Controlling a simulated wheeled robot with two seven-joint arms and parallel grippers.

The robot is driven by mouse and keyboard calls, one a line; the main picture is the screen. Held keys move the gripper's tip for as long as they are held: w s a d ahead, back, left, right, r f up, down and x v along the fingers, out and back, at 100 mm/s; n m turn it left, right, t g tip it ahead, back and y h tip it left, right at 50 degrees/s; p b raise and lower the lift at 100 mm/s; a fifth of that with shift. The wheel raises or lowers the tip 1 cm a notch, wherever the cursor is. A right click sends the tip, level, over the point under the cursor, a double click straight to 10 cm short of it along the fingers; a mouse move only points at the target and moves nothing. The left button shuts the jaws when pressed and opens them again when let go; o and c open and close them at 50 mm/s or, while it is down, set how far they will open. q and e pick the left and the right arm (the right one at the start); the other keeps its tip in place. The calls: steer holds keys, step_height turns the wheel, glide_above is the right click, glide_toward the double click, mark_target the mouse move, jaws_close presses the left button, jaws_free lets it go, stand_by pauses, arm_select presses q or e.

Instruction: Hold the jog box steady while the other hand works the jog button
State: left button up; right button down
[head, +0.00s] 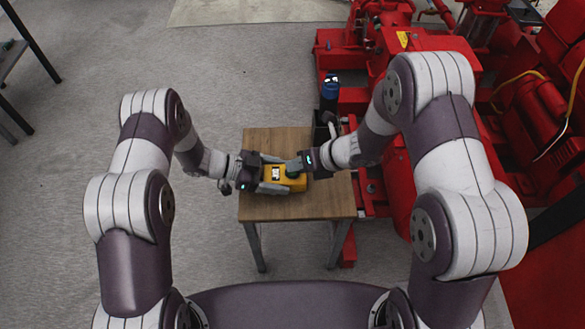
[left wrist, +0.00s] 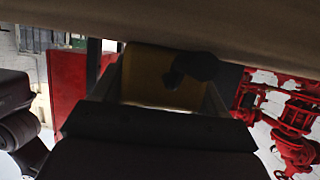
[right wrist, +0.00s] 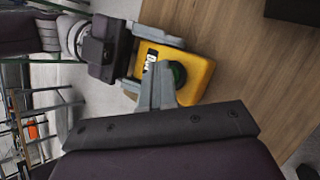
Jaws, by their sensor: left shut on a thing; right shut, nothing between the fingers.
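The yellow jog box (head: 288,180) rests on the small wooden table in the head view. It also shows in the right wrist view (right wrist: 198,82), with a white label and a round dark green button (right wrist: 178,74) on its face. My left gripper (head: 272,178) is shut on the box, its fingers along the box's sides. In the left wrist view the box (left wrist: 150,77) sits between the fingers, seen darkly. My right gripper (head: 294,167) is shut and empty, its fingertips (right wrist: 158,78) at the button's edge. I cannot tell whether they touch or press it.
The wooden table (head: 300,207) has bare room in front of and behind the box. A blue bottle (head: 330,88) and a dark holder (head: 324,128) stand at the back right. The red pump machinery (head: 400,195) rises close along the table's right side.

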mark_target(297, 172)
steer(key=shift+r, duration=0.9)
steer(key=shift+r, duration=2.5)
